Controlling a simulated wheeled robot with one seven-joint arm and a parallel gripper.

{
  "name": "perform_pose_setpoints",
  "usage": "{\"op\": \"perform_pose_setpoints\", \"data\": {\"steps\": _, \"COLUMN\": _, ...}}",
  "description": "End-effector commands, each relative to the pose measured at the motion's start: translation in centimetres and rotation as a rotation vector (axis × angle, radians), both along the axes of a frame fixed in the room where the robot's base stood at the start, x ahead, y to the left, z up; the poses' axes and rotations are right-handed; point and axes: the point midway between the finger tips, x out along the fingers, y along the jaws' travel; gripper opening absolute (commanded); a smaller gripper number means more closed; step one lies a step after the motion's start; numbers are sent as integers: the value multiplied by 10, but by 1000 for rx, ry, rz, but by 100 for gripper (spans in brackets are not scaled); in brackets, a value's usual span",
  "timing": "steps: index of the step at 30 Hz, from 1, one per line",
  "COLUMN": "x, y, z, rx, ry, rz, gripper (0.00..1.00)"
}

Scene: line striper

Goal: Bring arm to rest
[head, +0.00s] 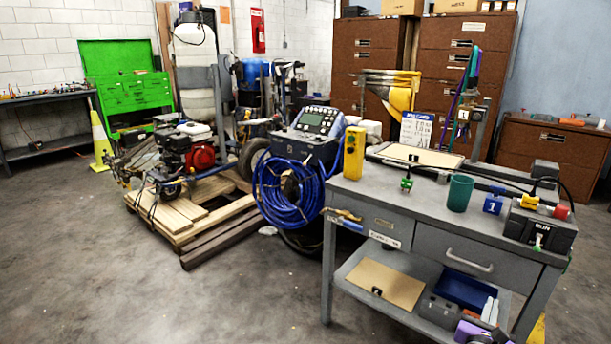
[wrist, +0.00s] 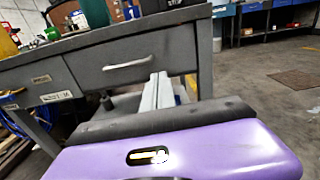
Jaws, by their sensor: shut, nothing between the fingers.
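My gripper (wrist: 159,78) shows in the wrist view as two pale grey fingers side by side, closed together with nothing between them. The purple wrist housing fills the bottom of that view. The fingers point toward the front of the grey workbench (wrist: 120,45), just below its drawer handle. In the head view my gripper (head: 490,308) is low at the bottom right, with pale fingers and a purple body, in front of the grey workbench (head: 400,200). I cannot tell whether it touches the bench. Most of my arm is out of view.
On the benchtop stand a yellow control box (head: 353,153), a green cup (head: 460,193) and a black switch box (head: 540,227). The lower shelf holds a tan board (head: 380,284) and a blue tray (head: 465,289). The line striper (head: 190,150) stands on a wooden pallet. Left floor is clear.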

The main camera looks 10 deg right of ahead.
Motion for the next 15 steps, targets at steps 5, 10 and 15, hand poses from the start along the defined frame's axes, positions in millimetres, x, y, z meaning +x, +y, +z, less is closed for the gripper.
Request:
{"op": "perform_pose_setpoints", "data": {"steps": 5, "x": 4, "y": 3, "z": 15, "rx": -157, "ry": 133, "rz": 15, "gripper": 0}}
{"op": "perform_pose_setpoints", "data": {"steps": 10, "x": -1, "y": 21, "z": 61, "rx": -505, "ry": 345, "rz": 24, "gripper": 0}}
{"op": "perform_pose_setpoints", "data": {"steps": 15, "x": -26, "y": 61, "z": 78, "rx": -878, "ry": 604, "rz": 33, "gripper": 0}}
